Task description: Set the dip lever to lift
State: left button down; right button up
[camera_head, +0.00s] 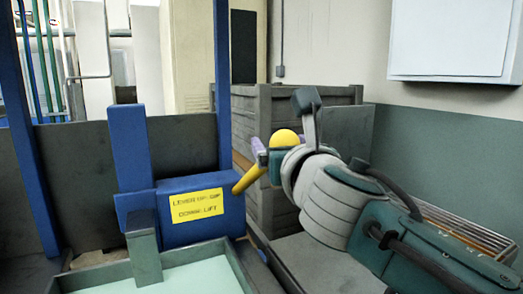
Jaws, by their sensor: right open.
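The dip lever (249,181) is a yellow rod with a yellow ball knob (285,138). It comes out of the right side of a blue box (172,236) and slants up to the right. A yellow label (197,205) on the box appears to read lever up: dip, down: lift. My right gripper (266,158) is open at the upper part of the lever, just below the knob. Its fingers partly hide the rod, and I cannot tell whether they touch it. My left gripper is not in view.
A grey-rimmed tank (66,282) with pale green liquid lies below the box. Blue posts (223,80) rise behind and at the left. A dark wooden crate (340,95) stands behind my right arm. A white cabinet (452,38) hangs on the wall.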

jog(key=shift+w, duration=0.4)
grip_shut()
dwell(0.5)
